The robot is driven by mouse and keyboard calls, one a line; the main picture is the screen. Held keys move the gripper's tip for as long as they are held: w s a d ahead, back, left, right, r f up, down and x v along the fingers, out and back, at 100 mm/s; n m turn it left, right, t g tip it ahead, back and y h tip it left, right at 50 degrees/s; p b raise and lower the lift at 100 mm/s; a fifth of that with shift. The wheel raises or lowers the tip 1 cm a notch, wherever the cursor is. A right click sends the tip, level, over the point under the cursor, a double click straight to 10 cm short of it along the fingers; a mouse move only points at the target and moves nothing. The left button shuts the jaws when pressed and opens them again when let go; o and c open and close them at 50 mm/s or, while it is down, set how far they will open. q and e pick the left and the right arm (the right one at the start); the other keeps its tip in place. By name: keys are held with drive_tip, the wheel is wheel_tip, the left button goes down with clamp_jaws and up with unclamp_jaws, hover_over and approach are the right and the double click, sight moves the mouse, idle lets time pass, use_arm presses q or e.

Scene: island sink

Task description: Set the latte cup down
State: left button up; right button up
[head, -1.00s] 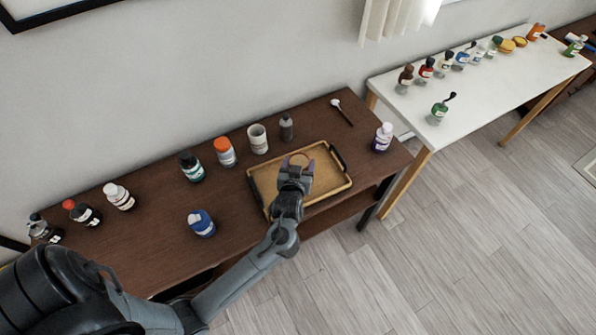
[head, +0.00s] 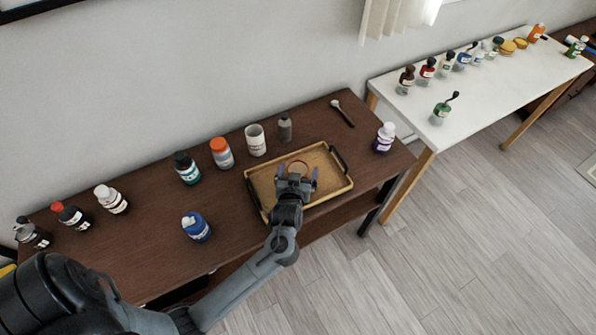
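The latte cup (head: 299,163) shows only as a reddish-brown rim over the wooden tray (head: 260,187); my gripper hides most of its body. It appears to stand in the tray, though its base is hidden. My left gripper (head: 297,173) reaches over the tray from the front, with its fingers spread apart on either side, just in front of the visible rim. Whether a finger still touches the cup cannot be seen. My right gripper is out of view.
The tray has dark handles and lies on a brown table (head: 150,240). A white cup (head: 256,140), a grey bottle (head: 285,127) and a spoon (head: 343,113) are behind it. A purple-labelled bottle (head: 384,138) stands right, a blue jar (head: 196,227) left. A white table (head: 490,85) holds several bottles.

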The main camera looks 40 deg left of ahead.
use_arm(q)
drive_tip(key=shift+r, duration=0.15)
drive_tip(key=shift+s+d+r, duration=0.1)
drive_tip(key=shift+s, duration=0.1)
drive_tip(key=p+v, duration=0.2)
drive_tip(key=v, duration=0.9)
drive_tip(key=s+d+m+g+h, duration=0.3)
drive_tip(key=s+m+g+h, duration=0.1)
drive_tip(key=s, duration=0.4)
drive_tip(key=s+d+f+m+g+h, duration=0.1)
drive_tip(key=s+d+m+g+h, duration=0.2)
drive_tip(key=s, duration=0.5)
drive_tip(key=shift+f+m+g+h, duration=0.25)
drive_tip(key=shift+m+g+h, duration=0.15)
drive_tip(key=shift+m+g, duration=0.3)
wheel_tip(320, 180, up, 31)
drive_tip(key=p, duration=3.1)
